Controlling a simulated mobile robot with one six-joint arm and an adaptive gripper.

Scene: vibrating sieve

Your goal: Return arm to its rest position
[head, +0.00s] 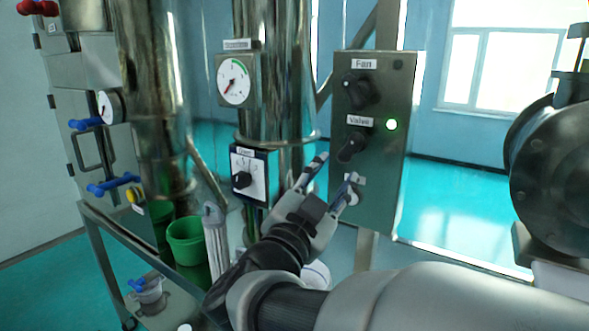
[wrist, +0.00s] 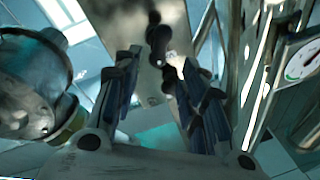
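My gripper (head: 336,170) is in the middle of the head view, in front of the lower part of the grey control panel (head: 385,205). Its two fingers are spread, with nothing seen between them.
Left of the panel stands a steel column with a round gauge (head: 234,81) and a small dial box (head: 249,175). Green buckets (head: 187,240) stand at lower left. A large metal drum (head: 555,170) is close on the right. Open floor (head: 460,205) shows behind the panel.

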